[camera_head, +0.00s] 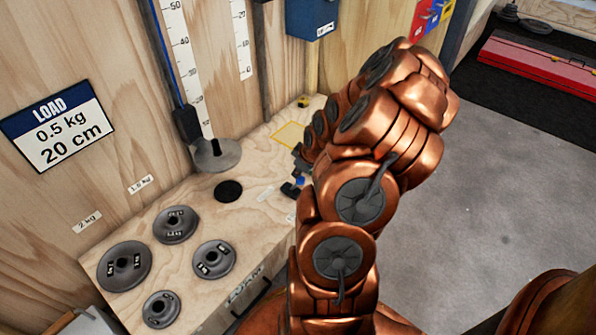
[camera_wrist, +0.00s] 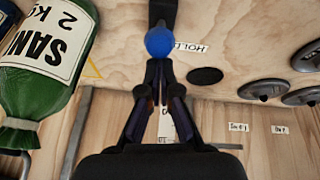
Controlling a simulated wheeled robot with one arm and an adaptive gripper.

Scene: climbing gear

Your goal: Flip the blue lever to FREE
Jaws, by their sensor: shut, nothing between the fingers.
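The lever's round blue knob (camera_wrist: 159,42) is at the top middle of the wrist view, on a dark arm. A white label reading HOLD (camera_wrist: 190,47) lies just right of it in that view. My gripper (camera_wrist: 159,66) has its dark fingers together, with the tips right at the knob. I cannot tell whether they touch it. No object shows between the fingers. In the head view, a small blue spot beside my arm looks like the knob (camera_head: 300,181); my copper arm hides most of the gripper and lever. The FREE label cannot be read.
Several grey weights (camera_head: 124,267) lie on the wooden bench (camera_head: 190,212), near a black disc (camera_head: 228,191). A hanging weight (camera_head: 217,155) is by the scale. A red case (camera_head: 545,66) is far right.

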